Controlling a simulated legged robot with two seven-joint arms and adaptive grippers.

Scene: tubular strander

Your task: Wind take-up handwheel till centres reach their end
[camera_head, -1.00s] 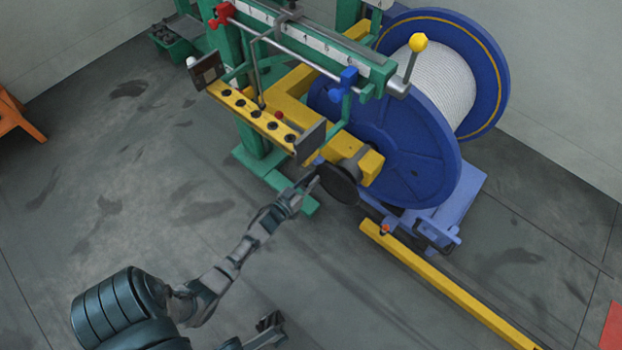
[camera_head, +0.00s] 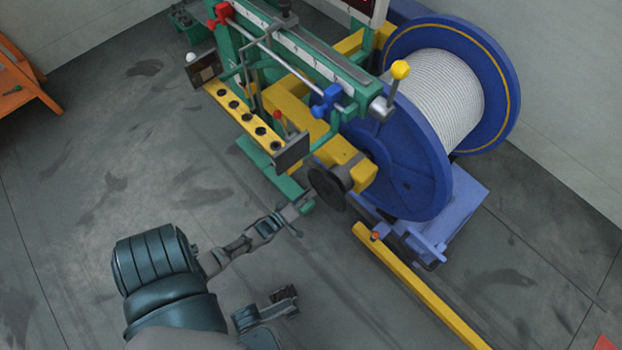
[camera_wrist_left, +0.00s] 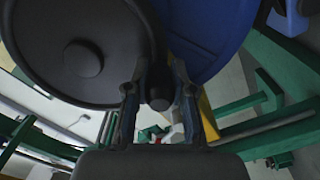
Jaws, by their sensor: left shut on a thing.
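The take-up handwheel (camera_head: 327,189) is a dark round disc on the near end of the yellow arm, in front of the blue reel. In the left wrist view the handwheel (camera_wrist_left: 85,57) fills the upper left, with its round hub in its middle. My left gripper (camera_head: 304,204) is at the wheel's lower left edge. In the left wrist view my left gripper (camera_wrist_left: 158,98) has its fingers on both sides of a dark handle knob (camera_wrist_left: 160,92), shut on it. My right gripper (camera_head: 285,296) hangs low over the floor, away from the machine; its finger opening is unclear.
The blue reel (camera_head: 420,160) with white rope (camera_head: 448,92) stands behind the handwheel. A yellow floor rail (camera_head: 420,287) runs to the lower right.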

